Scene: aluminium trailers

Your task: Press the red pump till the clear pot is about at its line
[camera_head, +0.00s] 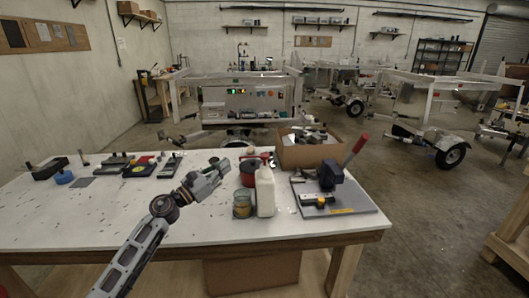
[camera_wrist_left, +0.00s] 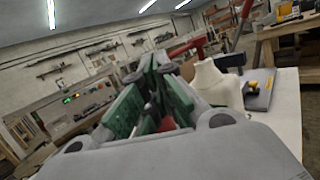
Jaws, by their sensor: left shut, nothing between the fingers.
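The red pump (camera_head: 249,178) is a dark red can with a bright red top, standing near the back edge of the white table. The clear pot (camera_head: 242,208) stands in front of it, with amber liquid inside; its line is too small to make out. My left gripper (camera_head: 222,167) is shut and empty, just left of the pump's top, apart from it as far as I can tell. In the left wrist view its green-padded fingers (camera_wrist_left: 152,84) point ahead, with a bit of red showing low between them. My right gripper is not in view.
A white bottle (camera_head: 265,193) stands right beside the pot; it also shows in the left wrist view (camera_wrist_left: 215,84). A cardboard box (camera_head: 310,155) and a grey board (camera_head: 350,202) with a red-handled clamp lie to the right. Small tools lie at left; the table's middle front is clear.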

